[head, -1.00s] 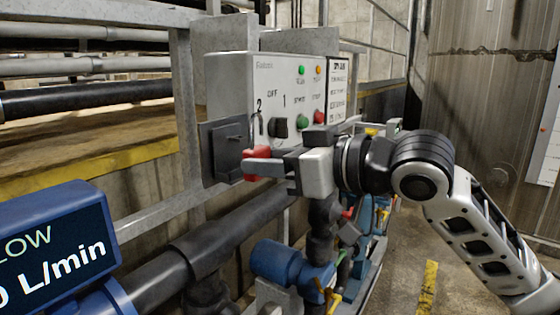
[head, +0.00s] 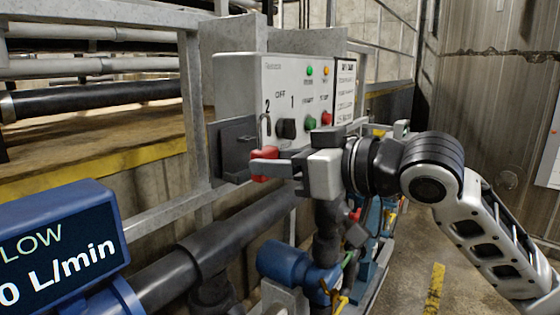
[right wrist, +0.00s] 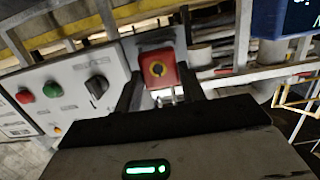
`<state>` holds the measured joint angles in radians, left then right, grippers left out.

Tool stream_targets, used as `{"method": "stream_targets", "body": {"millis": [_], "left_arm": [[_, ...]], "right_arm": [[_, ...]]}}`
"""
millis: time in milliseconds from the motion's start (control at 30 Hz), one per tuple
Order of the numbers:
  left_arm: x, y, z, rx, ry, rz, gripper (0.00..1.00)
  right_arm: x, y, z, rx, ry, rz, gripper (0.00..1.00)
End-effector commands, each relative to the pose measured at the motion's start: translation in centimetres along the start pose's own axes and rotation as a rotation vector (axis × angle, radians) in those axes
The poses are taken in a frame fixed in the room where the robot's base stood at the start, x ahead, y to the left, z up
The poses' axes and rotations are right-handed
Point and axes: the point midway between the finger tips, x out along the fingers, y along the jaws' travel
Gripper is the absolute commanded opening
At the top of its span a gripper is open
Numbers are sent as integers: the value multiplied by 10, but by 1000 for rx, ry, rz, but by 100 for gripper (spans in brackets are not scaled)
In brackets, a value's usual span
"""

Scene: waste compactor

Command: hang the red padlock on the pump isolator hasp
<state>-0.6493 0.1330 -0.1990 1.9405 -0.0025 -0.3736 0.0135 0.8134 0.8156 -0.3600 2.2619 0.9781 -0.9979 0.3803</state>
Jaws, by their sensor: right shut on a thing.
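The red padlock (head: 264,164) is held in my right gripper (head: 272,170), which is shut on its body. The pump isolator box (head: 240,85) is light grey, with a black selector knob (head: 286,128) between the marks 2, OFF and 1. A dark plate with a raised bracket (head: 232,146), perhaps the hasp, is left of the padlock. Contact between them cannot be told. My left gripper is out of view.
A blue flow display (head: 60,240) fills the lower left. A galvanised post (head: 190,110) and rail stand left of the dark plate. Dark pipes and a blue valve body (head: 285,262) lie below my gripper. The floor at the right is clear.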

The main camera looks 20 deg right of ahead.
Motion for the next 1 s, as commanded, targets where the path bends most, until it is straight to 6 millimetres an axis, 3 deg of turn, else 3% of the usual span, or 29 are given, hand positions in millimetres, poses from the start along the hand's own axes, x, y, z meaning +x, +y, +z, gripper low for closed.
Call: {"method": "stream_targets", "body": {"millis": [1000], "left_arm": [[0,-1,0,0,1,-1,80]], "right_arm": [[15,0,-3,0,3,0,22]]}}
